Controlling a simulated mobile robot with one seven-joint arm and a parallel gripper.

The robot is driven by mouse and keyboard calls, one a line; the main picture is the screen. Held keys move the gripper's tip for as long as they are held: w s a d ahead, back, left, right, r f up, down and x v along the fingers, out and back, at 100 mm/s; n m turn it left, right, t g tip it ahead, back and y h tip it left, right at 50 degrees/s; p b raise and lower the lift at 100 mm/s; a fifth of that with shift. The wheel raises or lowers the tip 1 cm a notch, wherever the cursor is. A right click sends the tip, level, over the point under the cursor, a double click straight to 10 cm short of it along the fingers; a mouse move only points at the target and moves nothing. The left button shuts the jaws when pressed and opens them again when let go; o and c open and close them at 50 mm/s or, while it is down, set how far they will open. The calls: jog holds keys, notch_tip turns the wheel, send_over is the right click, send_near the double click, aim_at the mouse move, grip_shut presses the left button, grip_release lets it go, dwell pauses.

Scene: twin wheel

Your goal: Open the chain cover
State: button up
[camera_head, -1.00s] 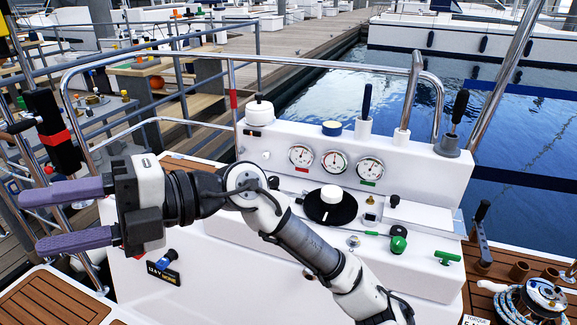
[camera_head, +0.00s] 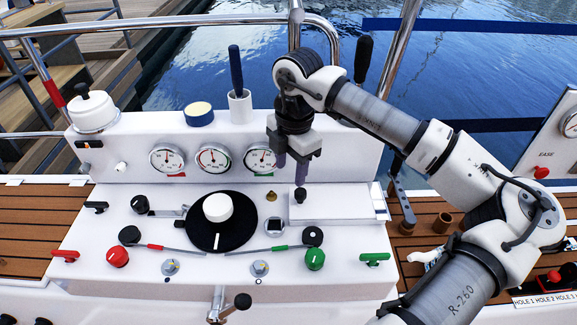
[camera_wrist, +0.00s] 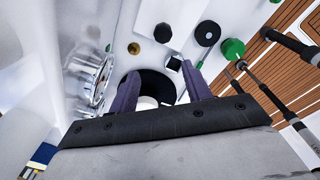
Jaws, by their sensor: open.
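The chain cover appears to be the flat white plate (camera_head: 345,207) on the right of the white console, with a small black knob (camera_head: 300,195) near its left end. It lies flat and looks closed. My gripper (camera_head: 290,172) points down at the cover's left end, open and empty, its purple fingertips just above and behind the knob in the head view. In the wrist view, my gripper (camera_wrist: 158,85) shows both fingers apart with nothing between them. A black knob there (camera_wrist: 162,33), likely the cover's, lies beyond the fingertips. Contact with the knob cannot be told.
Left of the cover are a brass knob (camera_head: 271,196) and a black disc (camera_head: 196,233) with a white knob. Gauges (camera_head: 213,158) line the panel behind. A green knob (camera_head: 315,259) and a green handle (camera_head: 375,258) are in front. A steel rail runs behind.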

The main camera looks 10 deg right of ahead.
aim_at(300, 191)
jog(key=shift+w+d+m+h, duration=0.15)
jog(key=shift+d+m+h, duration=0.15)
jog(key=shift+d, duration=0.75)
jog(key=shift+d+f, duration=0.2)
jog(key=shift+a+f+p, duration=0.1)
jog(key=shift+f+p, duration=0.35)
jog(key=shift+f, duration=3.05)
grip_shut()
